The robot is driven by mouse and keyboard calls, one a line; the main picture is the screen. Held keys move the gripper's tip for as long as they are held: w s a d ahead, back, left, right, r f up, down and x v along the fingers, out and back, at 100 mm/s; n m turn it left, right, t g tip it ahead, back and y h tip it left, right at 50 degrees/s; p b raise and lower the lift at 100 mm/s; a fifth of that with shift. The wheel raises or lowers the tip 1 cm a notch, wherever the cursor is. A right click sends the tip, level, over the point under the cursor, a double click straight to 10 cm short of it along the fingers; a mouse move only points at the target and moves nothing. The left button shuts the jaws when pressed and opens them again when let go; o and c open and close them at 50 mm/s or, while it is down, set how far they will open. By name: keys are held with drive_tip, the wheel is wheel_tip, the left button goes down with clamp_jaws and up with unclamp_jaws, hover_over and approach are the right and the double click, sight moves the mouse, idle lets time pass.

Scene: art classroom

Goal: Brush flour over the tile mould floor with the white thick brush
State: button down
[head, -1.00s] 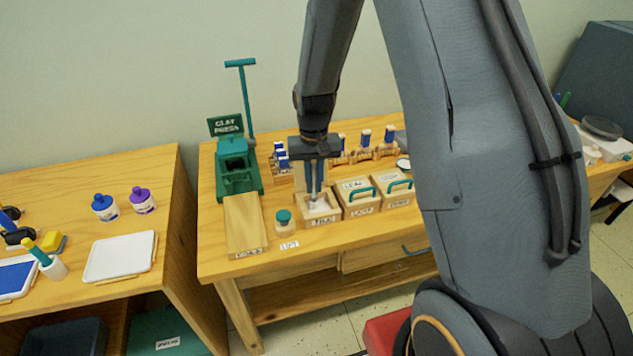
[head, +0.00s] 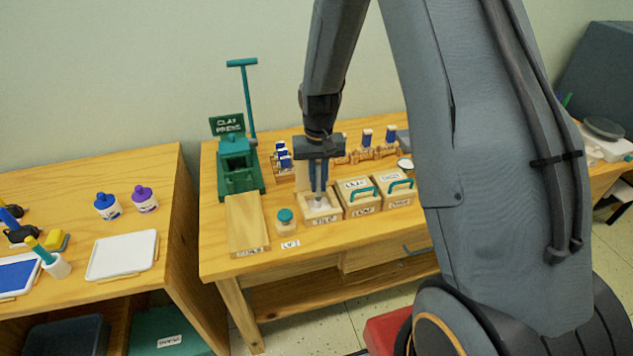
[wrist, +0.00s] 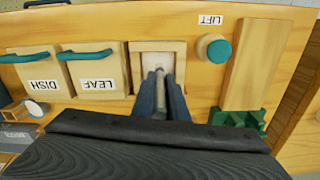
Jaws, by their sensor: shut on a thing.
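The tile mould (head: 333,218) is an open wooden box with a pale, whitish floor, on the workbench between a small jar and the leaf mould. In the wrist view the mould (wrist: 180,47) lies straight beyond my fingers. My gripper (head: 317,191) points down over the mould and is shut on a brush (wrist: 159,78), of which a grey handle shows between the fingers. The brush's lower end reaches into the mould. Its bristles are mostly hidden, and I cannot tell whether they touch the floor.
The leaf mould (head: 361,205) and dish mould (head: 398,194), both lidded with teal handles, stand close to the right. A teal-capped jar (head: 285,220) stands at the left. The green clay press (head: 238,165) and a wooden board (head: 247,222) are further left.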

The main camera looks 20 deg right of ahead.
drive_tip(key=shift+d, duration=0.45)
drive_tip(key=shift+d, duration=0.15)
drive_tip(key=shift+d, duration=0.35)
drive_tip(key=shift+r, duration=0.1)
drive_tip(key=shift+r+p, duration=0.65)
drive_tip(key=shift+p, duration=0.05)
wheel_tip(320, 180, up, 8)
drive_tip(key=p, duration=0.5)
idle(0.7)
